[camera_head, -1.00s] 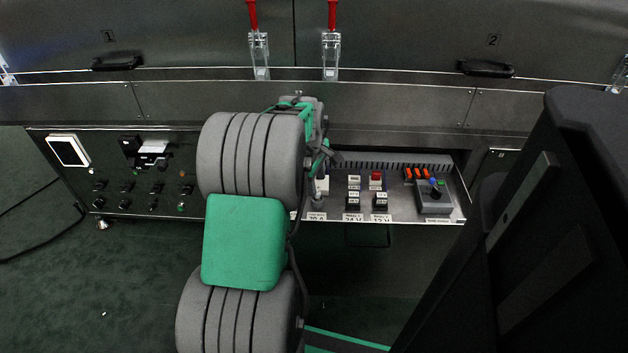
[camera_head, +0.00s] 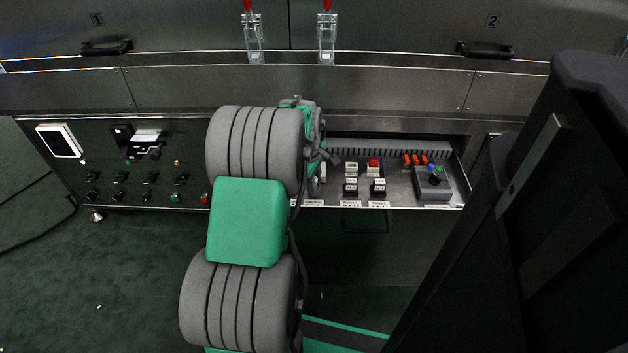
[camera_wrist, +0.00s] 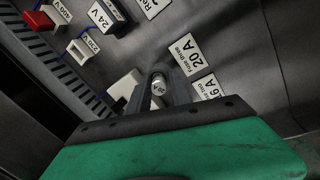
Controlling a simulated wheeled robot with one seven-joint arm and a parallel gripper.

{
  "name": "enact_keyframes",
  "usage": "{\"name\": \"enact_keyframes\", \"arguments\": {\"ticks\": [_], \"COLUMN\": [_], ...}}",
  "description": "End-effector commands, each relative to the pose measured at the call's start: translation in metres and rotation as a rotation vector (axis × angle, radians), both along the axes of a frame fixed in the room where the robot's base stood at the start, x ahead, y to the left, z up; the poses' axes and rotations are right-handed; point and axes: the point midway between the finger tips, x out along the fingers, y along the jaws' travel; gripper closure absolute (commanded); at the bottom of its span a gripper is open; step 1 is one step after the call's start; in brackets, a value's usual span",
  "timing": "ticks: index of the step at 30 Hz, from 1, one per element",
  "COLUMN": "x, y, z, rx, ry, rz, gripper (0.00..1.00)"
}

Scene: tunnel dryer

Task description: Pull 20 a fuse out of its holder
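In the wrist view, the 20 A fuse (camera_wrist: 158,86), a small pale cylinder marked "20", stands between the two dark fingers of my gripper (camera_wrist: 160,88). One finger is on each side of it. Whether they touch it cannot be told. Its "20 A" label (camera_wrist: 183,55) lies just beyond, and a white block (camera_wrist: 125,86) is to the left. The lower part of the fuse and its holder are hidden by the gripper. In the head view my gripper (camera_head: 322,158) is over the left end of the metal shelf (camera_head: 410,197), and the fuse is hidden.
Relays (camera_head: 350,187) stand right of my gripper, with a grey control box (camera_head: 433,183) farther right. A slotted duct (camera_head: 390,149) runs along the back. A "16 A" label (camera_wrist: 208,88) lies beside the 20 A label. The front panel's switches (camera_head: 120,178) are at left.

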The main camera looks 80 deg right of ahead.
Motion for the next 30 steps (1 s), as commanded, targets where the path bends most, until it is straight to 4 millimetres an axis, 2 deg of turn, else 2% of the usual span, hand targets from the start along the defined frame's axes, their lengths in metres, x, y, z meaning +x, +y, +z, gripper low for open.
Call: {"name": "enact_keyframes", "arguments": {"ticks": [1, 6, 12, 13, 18, 21, 30], "x": [-0.0005, -0.0011, -0.0017, -0.0018, -0.001, -0.0004, 0.0005], "y": [-0.0015, -0.0018, -0.0021, -0.0021, -0.0018, -0.0014, -0.0005], "z": [0.0009, 0.0012, 0.0016, 0.0016, 0.0014, 0.0012, 0.0069], "rx": [-0.005, -0.006, -0.006, -0.006, -0.006, -0.005, -0.005], "ry": [0.001, 0.001, 0.001, 0.001, 0.001, 0.001, 0.0], "rz": [-0.002, -0.003, -0.005, -0.005, -0.003, -0.002, 0.0], "gripper": [0.85, 0.99, 1.0, 0.76, 0.62, 0.55, 0.55]}}
